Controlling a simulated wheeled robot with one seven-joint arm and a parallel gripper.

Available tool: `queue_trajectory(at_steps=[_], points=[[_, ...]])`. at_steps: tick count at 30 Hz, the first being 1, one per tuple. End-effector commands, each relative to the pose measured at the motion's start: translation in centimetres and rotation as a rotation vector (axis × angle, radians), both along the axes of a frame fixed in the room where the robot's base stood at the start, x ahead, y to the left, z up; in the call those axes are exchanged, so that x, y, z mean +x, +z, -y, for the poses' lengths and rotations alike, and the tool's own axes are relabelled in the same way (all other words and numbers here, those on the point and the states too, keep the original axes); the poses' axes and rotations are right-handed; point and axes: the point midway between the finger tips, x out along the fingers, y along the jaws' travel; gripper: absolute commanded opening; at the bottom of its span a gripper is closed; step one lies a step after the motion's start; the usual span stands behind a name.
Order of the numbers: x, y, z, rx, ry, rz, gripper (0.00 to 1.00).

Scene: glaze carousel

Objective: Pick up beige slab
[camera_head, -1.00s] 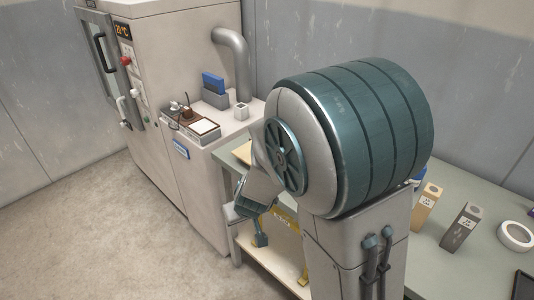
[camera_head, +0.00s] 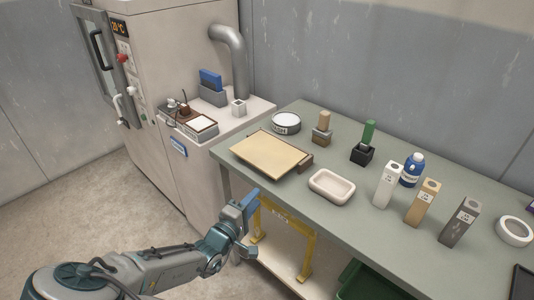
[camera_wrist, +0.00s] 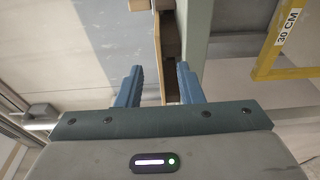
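The beige slab (camera_head: 268,155) is flat and rectangular and lies near the left front edge of the green-grey table (camera_head: 315,225). A dark brown block (camera_head: 306,163) shows at its right end. My gripper (camera_head: 249,205) is below and in front of the slab, apart from it, near the table's front edge. In the wrist view, my gripper (camera_wrist: 160,85) has its two blue fingers apart with a clear gap. A tan edge (camera_wrist: 157,50), likely the slab's, shows beyond and between the fingers; I cannot tell the distance.
A cream dish (camera_head: 332,186) sits right of the slab, and a round white-topped tin (camera_head: 286,123) behind it. Stamps, a blue bottle (camera_head: 412,170) and labelled blocks stand farther right. A yellow frame (camera_head: 305,257) is under the tabletop. The kiln cabinet (camera_head: 150,90) stands left.

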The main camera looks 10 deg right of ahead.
Motion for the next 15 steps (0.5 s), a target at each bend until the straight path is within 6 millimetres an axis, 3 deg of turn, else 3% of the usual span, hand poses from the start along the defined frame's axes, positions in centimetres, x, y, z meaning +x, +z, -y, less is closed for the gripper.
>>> queue_trajectory(at_steps=[9, 15], points=[[4.4, 0.1, 4.3, 0.0, -0.005, 0.0, 0.34], [5.6, 0.1, 5.5, 0.002, -0.003, -0.001, 0.34]])
